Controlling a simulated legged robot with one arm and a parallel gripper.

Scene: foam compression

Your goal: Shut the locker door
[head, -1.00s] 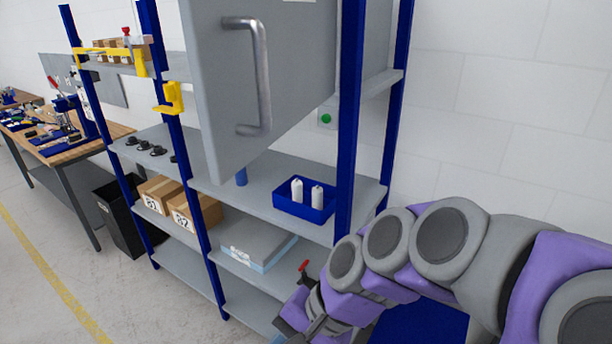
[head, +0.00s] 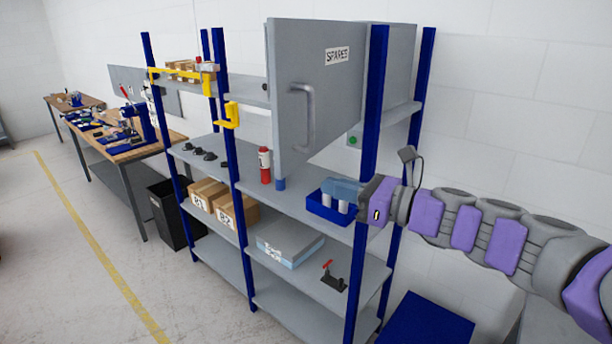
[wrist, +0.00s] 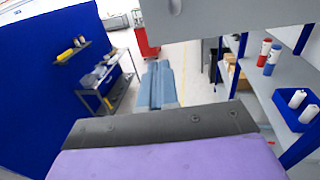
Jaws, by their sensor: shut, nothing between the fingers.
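The locker door (head: 335,75) is a grey panel marked SPARES with a vertical metal handle (head: 309,118). It stands open, swung out from the grey locker (head: 400,72) at the top of the shelving. My gripper (head: 340,190) is pale blue and shut, with nothing in it. It is below the door, in front of the blue bin on the shelf, apart from the handle. In the wrist view my gripper (wrist: 158,88) points away, and the door's lower part (wrist: 230,12) crosses the top. The locker's inside is hidden.
A blue bin (head: 322,206) with white bottles sits on the middle shelf, near a red bottle (head: 265,165). Blue posts (head: 369,160) frame the shelves. Cardboard boxes (head: 236,210) lie lower. The floor at the left (head: 90,270) is clear.

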